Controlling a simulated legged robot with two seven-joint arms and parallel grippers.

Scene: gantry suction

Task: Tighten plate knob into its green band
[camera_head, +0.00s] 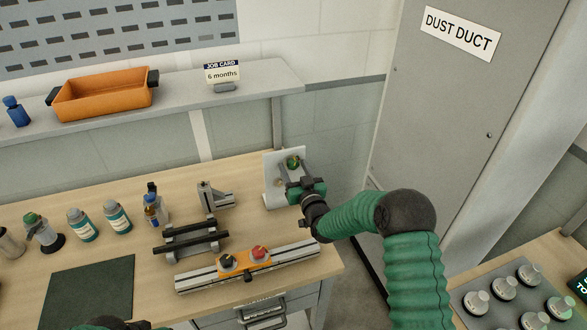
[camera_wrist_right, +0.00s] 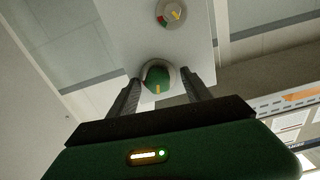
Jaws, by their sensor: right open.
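A pale upright plate (camera_head: 272,196) stands at the right back of the workbench. It carries a round green knob (camera_head: 292,162), which also shows in the right wrist view (camera_wrist_right: 157,76) with a yellow mark. Beyond it in the wrist view is a small round dial (camera_wrist_right: 171,13) with red and green patches and a yellow pointer. My right gripper (camera_head: 296,180) is open in front of the plate. In the wrist view its two dark fingers (camera_wrist_right: 160,90) stand on either side of the knob, with gaps visible. Only a green and dark part of my left gripper (camera_head: 112,323) shows at the bottom edge; its fingers are hidden.
A rail (camera_head: 195,281) with an orange block and red knob lies along the bench front. A dark clamp frame (camera_head: 190,241), several bottles and a dark mat (camera_head: 92,290) are to the left. A grey cabinet (camera_head: 455,90) rises at right. A shelf holds an orange tray (camera_head: 103,97).

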